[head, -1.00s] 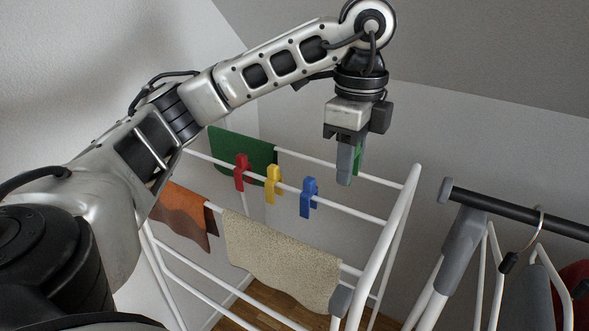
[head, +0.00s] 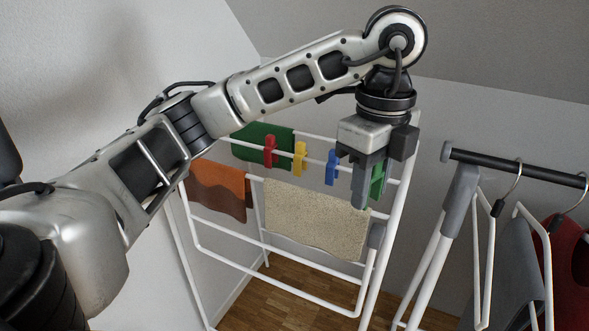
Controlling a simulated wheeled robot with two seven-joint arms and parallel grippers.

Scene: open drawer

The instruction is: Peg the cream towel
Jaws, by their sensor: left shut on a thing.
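The cream towel (head: 312,222) hangs over a front rail of the white drying rack, its lower edge wavy. My left gripper (head: 366,198) points down at the towel's upper right corner in the picture. It is shut on a green peg (head: 378,180), which is partly hidden by the grey fingers. I cannot tell whether the peg touches the towel or the rail. A red peg (head: 270,152), a yellow peg (head: 300,157) and a blue peg (head: 332,167) sit on the rail behind. My right gripper is out of view.
The white drying rack (head: 392,235) also carries a green cloth (head: 252,141) at the back and an orange-brown cloth (head: 218,190) at the left. At the right, a clothes stand with a dark bar (head: 520,168) holds hangers with grey and red garments. Wooden floor shows below.

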